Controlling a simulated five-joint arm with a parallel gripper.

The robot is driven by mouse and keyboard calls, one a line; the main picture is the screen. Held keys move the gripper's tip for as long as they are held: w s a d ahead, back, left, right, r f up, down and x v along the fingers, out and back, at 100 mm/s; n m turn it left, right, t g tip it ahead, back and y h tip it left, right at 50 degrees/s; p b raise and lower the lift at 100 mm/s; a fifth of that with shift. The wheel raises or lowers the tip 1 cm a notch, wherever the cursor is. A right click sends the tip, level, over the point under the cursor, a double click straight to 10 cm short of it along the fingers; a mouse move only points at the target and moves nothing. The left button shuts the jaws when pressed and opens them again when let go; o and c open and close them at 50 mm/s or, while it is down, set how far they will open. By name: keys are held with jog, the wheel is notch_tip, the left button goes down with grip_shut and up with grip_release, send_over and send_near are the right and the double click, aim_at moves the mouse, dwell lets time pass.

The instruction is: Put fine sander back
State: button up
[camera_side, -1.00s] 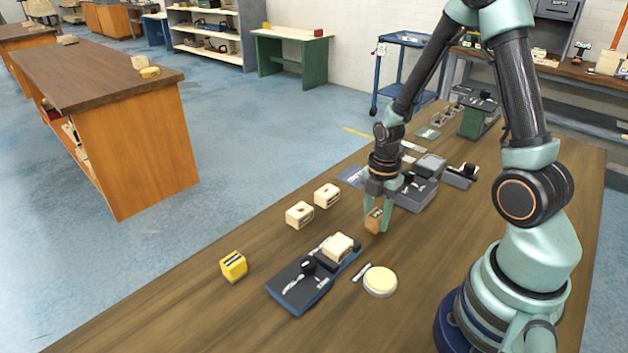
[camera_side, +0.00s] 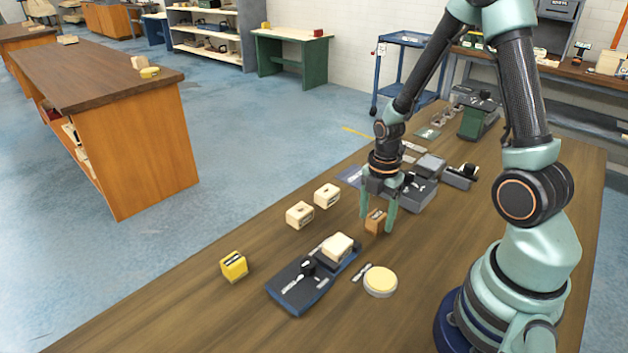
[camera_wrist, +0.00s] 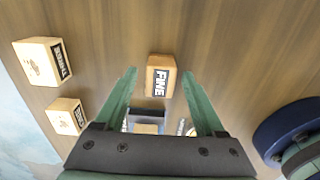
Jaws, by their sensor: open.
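The fine sander is a small tan-brown block (camera_side: 376,221) standing on the wooden bench in the side view. In the wrist view it (camera_wrist: 160,75) shows a dark label reading "FINE" and lies just beyond and between my fingertips. My gripper (camera_side: 378,220) is open, its two green fingers on either side of the block with gaps visible. In the wrist view the fingers (camera_wrist: 158,80) are spread apart with nothing gripped. The block appears to rest on the bench top.
Two cream blocks (camera_side: 300,214) (camera_side: 327,195) stand left of the gripper. A blue-based clamp fixture (camera_side: 300,288) holding a cream block, a yellow block (camera_side: 233,266) and a round cream-topped disc (camera_side: 380,281) are nearer. Grey fixtures (camera_side: 416,192) stand behind. Bare bench lies right of the sander.

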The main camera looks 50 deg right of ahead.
aim_at(376, 215)
notch_tip(376, 215, up, 10)
jog(key=r, duration=0.1)
jog(key=s+a+r+m+t, duration=0.1)
jog(key=a+r+m+t, duration=0.4)
jog(key=a+r+m, duration=0.6)
jog(key=shift+s+r+m+t, duration=0.3)
jog(key=shift+r+m, duration=0.45)
jog(key=shift+m, duration=2.75)
